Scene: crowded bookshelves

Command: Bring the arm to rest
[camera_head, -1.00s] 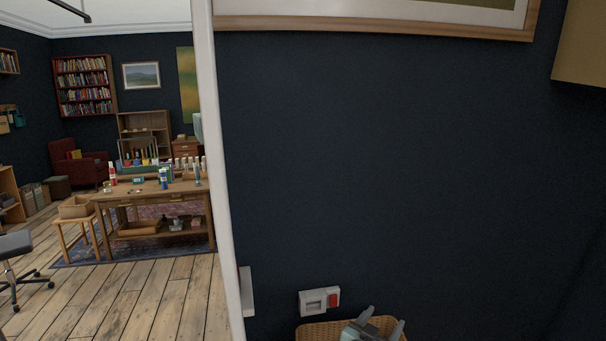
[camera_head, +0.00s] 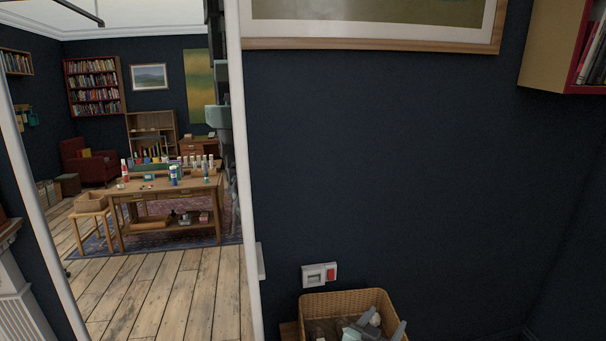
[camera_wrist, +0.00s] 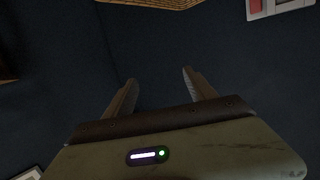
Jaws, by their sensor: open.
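My gripper (camera_wrist: 160,78) is open and empty in the wrist view, its two dark fingers apart with dark blue wall or floor behind them. A woven basket (camera_wrist: 165,2) shows at the top edge of that view, beyond the fingertips. In the head view the basket (camera_head: 345,301) stands at the bottom, below a wall switch. Grey, finger-like parts show in front of or inside the basket there; I cannot tell whether they are my gripper or contents. Most of my arm is out of view.
The wall switch (camera_head: 319,274) has a red part. A framed picture (camera_head: 370,35) and a bookshelf (camera_head: 567,45) hang above. At left, a white-framed opening or mirror shows a room with a table (camera_head: 170,190), a stool (camera_head: 92,209) and wooden floor. The wall's middle is clear.

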